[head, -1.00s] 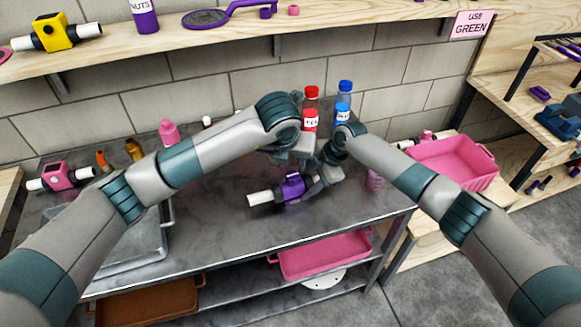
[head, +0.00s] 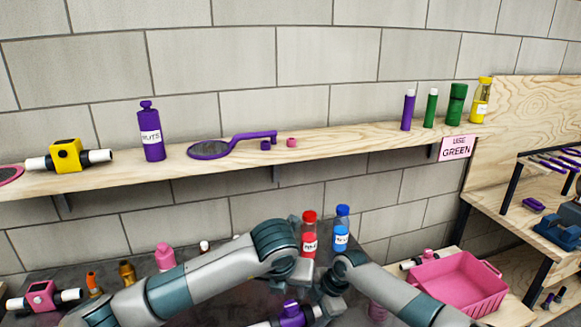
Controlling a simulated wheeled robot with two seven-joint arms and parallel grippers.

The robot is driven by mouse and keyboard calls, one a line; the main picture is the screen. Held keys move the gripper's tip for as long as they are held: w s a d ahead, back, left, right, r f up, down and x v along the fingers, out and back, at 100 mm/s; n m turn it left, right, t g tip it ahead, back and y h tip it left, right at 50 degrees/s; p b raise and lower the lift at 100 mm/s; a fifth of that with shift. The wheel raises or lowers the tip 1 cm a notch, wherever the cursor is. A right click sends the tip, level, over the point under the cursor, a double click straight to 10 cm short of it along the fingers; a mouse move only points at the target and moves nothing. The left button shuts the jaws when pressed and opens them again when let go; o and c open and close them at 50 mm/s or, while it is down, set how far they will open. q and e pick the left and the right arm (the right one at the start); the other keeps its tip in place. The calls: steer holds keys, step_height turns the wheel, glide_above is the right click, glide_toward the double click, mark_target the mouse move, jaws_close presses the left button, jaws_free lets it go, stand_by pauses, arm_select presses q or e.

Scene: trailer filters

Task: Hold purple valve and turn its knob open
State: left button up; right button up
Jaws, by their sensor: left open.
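The purple valve (head: 291,314) with white pipe ends is at the bottom edge of the head view, low over or on the dark metal table. Its lower part is cut off by the frame. Its purple knob shows on top. My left gripper (head: 293,284) is open, just above and behind the valve; I cannot tell whether its fingers touch the knob. My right gripper (head: 322,308) is at the valve's right end, mostly hidden by my own wrist. Whether it is shut on the pipe cannot be made out.
Red (head: 309,236) and blue (head: 341,230) bottles stand close behind my grippers. A pink valve (head: 41,297) lies at the far left. A pink tray (head: 458,284) is to the right. The wooden shelf (head: 340,143) above holds several bottles and a yellow valve (head: 67,156).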

steer(key=shift+r, duration=0.15)
steer(key=v, duration=1.1)
steer(key=shift+d+r, duration=0.2)
steer(key=shift+r, duration=0.1)
steer(key=shift+s, duration=0.1)
